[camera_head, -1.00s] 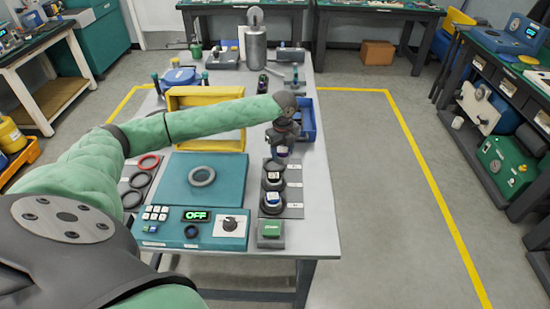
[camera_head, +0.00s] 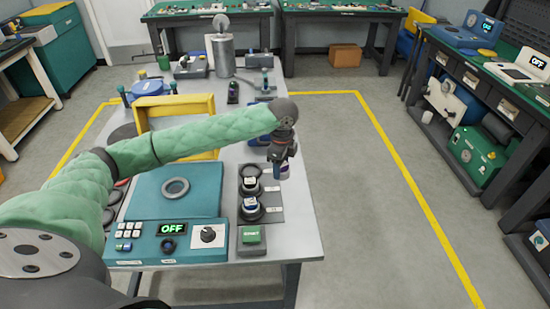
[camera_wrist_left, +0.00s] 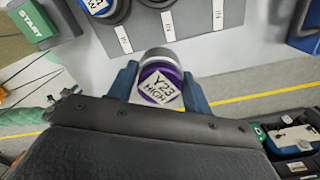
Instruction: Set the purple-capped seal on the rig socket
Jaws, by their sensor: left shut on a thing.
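My left gripper (camera_head: 283,168) is shut on the purple-capped seal, above the table's right edge. In the left wrist view, the seal (camera_wrist_left: 158,84) shows its purple cap and white label "Y23 HIGH" between the two blue fingers. In the head view the seal is small and mostly hidden by the gripper. The rig (camera_head: 150,202) is a teal panel whose display reads OFF. A grey ring (camera_head: 175,188), seemingly the rig socket, lies on its flat top, left of my gripper, with nothing on it. My right gripper is not in view.
A dark mat (camera_head: 273,208) beside the rig bears other capped seals (camera_head: 250,205). A green START button (camera_head: 251,235) stands in front of it. The floor right of the table is clear.

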